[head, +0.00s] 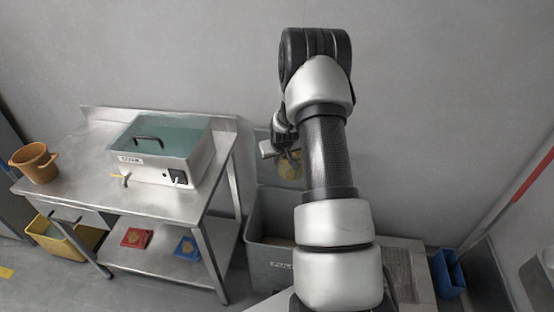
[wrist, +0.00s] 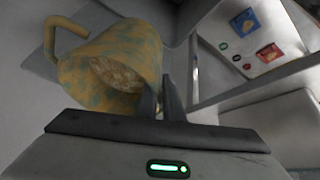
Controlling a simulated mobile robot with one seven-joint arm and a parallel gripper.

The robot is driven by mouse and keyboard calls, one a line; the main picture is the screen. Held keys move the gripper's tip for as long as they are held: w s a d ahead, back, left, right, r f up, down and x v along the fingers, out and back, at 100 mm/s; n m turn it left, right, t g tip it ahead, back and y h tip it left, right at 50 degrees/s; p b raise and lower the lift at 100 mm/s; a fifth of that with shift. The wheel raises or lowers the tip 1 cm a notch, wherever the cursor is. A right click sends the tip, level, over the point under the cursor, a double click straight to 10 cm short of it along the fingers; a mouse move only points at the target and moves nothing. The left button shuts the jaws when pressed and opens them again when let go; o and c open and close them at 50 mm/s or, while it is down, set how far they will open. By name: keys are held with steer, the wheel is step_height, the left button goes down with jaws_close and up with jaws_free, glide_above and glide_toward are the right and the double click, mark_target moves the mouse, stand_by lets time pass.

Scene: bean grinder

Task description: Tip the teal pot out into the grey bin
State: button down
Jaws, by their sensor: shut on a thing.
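My gripper (wrist: 160,82) is shut on the wall of a pot (wrist: 105,65) at its rim. The pot is mottled yellow and teal, with a loop handle on the far side from my fingers. Its mouth faces the wrist camera, and pale brown contents show inside. In the head view, the pot (head: 290,166) is small and partly hidden behind my arm, above the grey bin (head: 268,268). The bin stands on the floor right of the metal table, with its right part hidden by my arm. I cannot tell the pot's exact tilt.
A metal table (head: 90,160) stands at left, bearing a white box with a teal top (head: 165,137) and an orange-brown pot (head: 36,163). Red and blue packets lie on its lower shelf. A yellow bin (head: 60,240) sits underneath. A blue container (head: 449,272) is at right.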

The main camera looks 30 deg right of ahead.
mark_target(278, 166)
step_height(278, 166, down, 2)
steer(key=t+b, duration=0.4)
steer(key=b, duration=0.1)
steer(key=f+t+h+b, duration=0.1)
steer(key=t+b, duration=0.1)
steer(key=b, duration=0.1)
steer(key=t+b, duration=0.1)
steer(key=b, duration=0.2)
steer(key=shift+w+f+t+h, duration=0.2)
steer(key=shift+f+t+h, duration=0.1)
step_height(278, 166, down, 2)
steer(key=t+b, duration=0.3)
steer(key=b, duration=0.5)
steer(key=shift+w+f+h, duration=0.1)
steer(key=shift+f+h, duration=0.05)
steer(key=shift+h, duration=0.25)
steer(key=shift+f+m+t+h+b, duration=0.35)
steer(key=shift+f+t+h+b, duration=0.35)
steer(key=shift+t+b, duration=1)
steer(key=shift+f+m+t+h+b, duration=0.3)
steer(key=shift+f+t+h+b, duration=0.4)
steer(key=shift+t+b, duration=1.05)
steer(key=shift+f+m+t+h+b, duration=0.45)
steer(key=shift+f+t+b, duration=0.4)
steer(key=shift+t+b, duration=0.85)
